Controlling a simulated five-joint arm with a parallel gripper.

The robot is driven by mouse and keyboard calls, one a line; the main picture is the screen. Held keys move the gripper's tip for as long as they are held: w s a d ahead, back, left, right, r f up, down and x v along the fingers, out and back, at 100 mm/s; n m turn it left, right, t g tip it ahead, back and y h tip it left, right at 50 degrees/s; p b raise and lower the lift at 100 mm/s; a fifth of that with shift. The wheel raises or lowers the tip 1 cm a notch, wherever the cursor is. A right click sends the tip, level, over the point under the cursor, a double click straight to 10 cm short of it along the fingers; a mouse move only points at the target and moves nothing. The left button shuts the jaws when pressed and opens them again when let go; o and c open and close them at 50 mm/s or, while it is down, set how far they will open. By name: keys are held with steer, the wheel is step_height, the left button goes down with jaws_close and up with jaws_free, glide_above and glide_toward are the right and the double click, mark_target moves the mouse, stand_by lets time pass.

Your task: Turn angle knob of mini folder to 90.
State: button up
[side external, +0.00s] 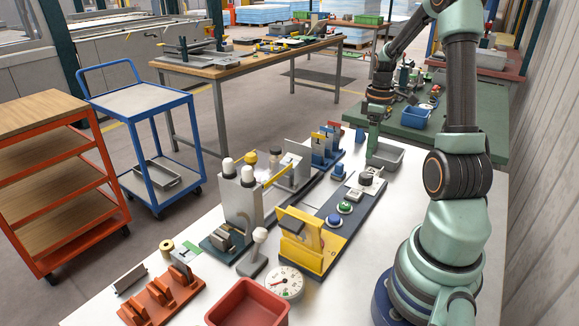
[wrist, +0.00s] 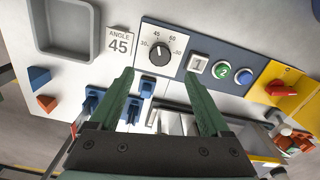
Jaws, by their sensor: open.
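The black angle knob (wrist: 160,54) sits on a white dial plate with marks 30, 45, 60 and 90. Its white pointer appears to face the 45 mark. A sign (wrist: 119,43) beside it reads ANGLE 45. In the side external view, the knob (side external: 366,179) is at the far end of the mini folder's dark panel (side external: 320,212). My gripper (wrist: 159,75) is open and empty, its green fingers apart on either side below the knob in the wrist picture. In the side external view, my gripper (side external: 373,146) hangs above the panel's far end, beside the grey tray.
A grey tray (wrist: 92,12) lies beside the sign. Along the panel are a green button (wrist: 223,72), a blue button (wrist: 243,76) and a red switch (wrist: 287,88) on the yellow housing (side external: 327,248). Blue clamps (side external: 326,146) stand near my gripper. A red bin (side external: 219,309) is at the front.

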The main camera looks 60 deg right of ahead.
mark_target(367, 175)
step_height(367, 175, down, 10)
steer(key=shift+r, duration=0.25)
jaws_close()
